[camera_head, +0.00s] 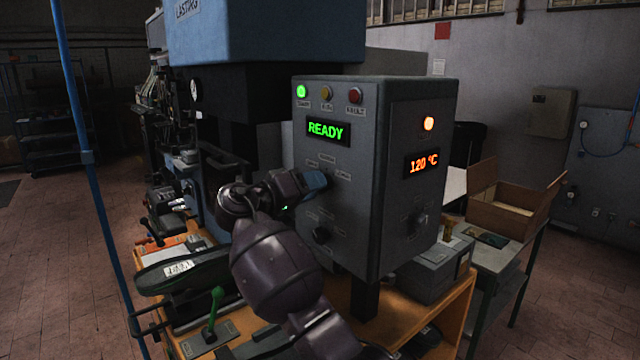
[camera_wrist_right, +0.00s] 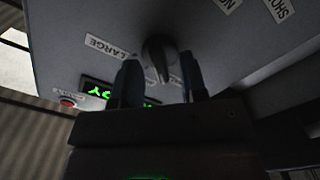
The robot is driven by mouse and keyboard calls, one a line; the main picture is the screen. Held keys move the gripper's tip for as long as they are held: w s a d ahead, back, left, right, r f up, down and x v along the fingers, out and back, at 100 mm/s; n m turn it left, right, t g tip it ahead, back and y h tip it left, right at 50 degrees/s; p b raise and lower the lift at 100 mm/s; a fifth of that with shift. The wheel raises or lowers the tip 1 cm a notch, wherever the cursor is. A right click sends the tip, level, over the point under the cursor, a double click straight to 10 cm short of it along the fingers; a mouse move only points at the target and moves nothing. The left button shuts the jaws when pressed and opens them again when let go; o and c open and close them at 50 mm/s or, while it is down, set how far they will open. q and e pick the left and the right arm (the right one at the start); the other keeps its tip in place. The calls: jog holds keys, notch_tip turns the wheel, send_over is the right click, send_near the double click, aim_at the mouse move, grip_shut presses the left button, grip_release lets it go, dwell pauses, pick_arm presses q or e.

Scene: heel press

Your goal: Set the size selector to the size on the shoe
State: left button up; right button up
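The grey control box (camera_head: 350,225) has a selector knob (camera_wrist_right: 158,55) on its front face, seen in the right wrist view. A "LARGE" label (camera_wrist_right: 108,47) is beside it; another label is partly covered by a finger. My right gripper (camera_head: 318,181) is at the box front below the "READY" display. In the wrist view, its two fingers (camera_wrist_right: 162,82) stand open on either side of the knob, with gaps visible. In the head view the gripper hides this knob. A dark, shoe-like shape (camera_head: 150,279) with a white label lies at left; its text is unreadable. My left gripper is not in view.
A second knob (camera_head: 321,235) is lower on the front face. Another knob (camera_head: 419,222) is on the side face under the "120 °C" display (camera_head: 421,163). A green-handled lever (camera_head: 213,310) stands on the orange bench. An open cardboard box (camera_head: 510,208) is at right.

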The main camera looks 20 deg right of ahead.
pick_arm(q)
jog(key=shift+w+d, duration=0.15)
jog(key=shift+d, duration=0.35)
pick_arm(e)
jog(key=shift+w+d, duration=0.1)
jog(key=shift+d, duration=0.2)
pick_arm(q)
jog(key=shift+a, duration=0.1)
pick_arm(e)
jog(key=shift+c, duration=0.3)
grip_shut()
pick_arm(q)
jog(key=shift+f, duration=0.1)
